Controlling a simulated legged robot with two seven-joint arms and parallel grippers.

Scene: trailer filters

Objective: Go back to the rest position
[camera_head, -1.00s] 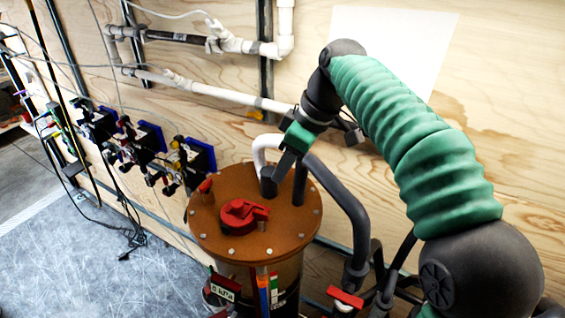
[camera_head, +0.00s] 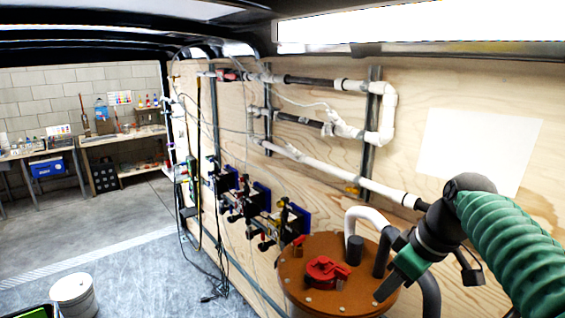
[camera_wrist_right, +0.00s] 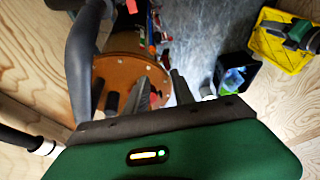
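My right gripper (camera_head: 388,287) is at the lower right of the head view, in front of the right side of the tank's brown lid, its fingers angled down and left. It is at the end of my green-sleeved right arm. In the wrist view, the right gripper (camera_wrist_right: 160,85) has two grey fingers with a gap between the tips, and nothing is held. The brown lid (camera_head: 310,300) has a red valve handle (camera_head: 326,272), a black stub (camera_head: 354,248) and pipes. It also shows beyond the fingers in the wrist view (camera_wrist_right: 118,72). My left gripper is out of view.
Pipes (camera_head: 315,165) and several blue-backed valve units (camera_head: 262,196) line the plywood wall. A white bucket (camera_head: 74,292) stands on the floor at lower left. Workbenches (camera_head: 120,135) are far back. A yellow crate (camera_wrist_right: 282,40) shows in the wrist view. Open floor lies left.

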